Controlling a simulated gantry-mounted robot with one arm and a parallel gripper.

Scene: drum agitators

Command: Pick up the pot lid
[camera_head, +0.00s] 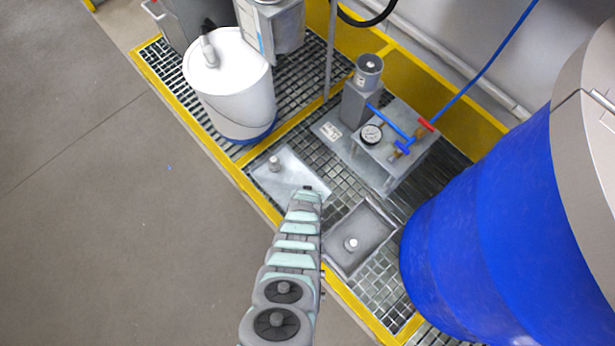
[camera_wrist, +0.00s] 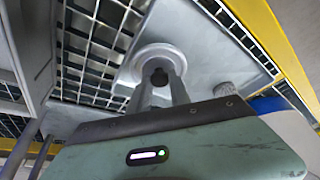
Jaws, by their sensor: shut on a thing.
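In the wrist view, a round pale grey piece with a dark centre (camera_wrist: 152,57), which looks like the pot lid, lies at the tips of my gripper (camera_wrist: 160,82). The two fingers are closed in at its middle, and they partly hide it. A flat light metal plate (camera_wrist: 205,52) is around or behind it. In the head view, my gripper (camera_head: 311,190) reaches the right corner of this plate (camera_head: 295,182). The round piece is hidden there by my arm. I cannot tell whether it is raised off the plate.
A grey post (camera_head: 274,163) stands on the plate. A square metal tray (camera_head: 340,262) with a small pale knob lies right of my arm. A steel stand (camera_head: 395,150) with gauge and valves rises behind. A large blue drum (camera_head: 480,220) blocks the right; a white drum (camera_head: 235,80) stands at upper left.

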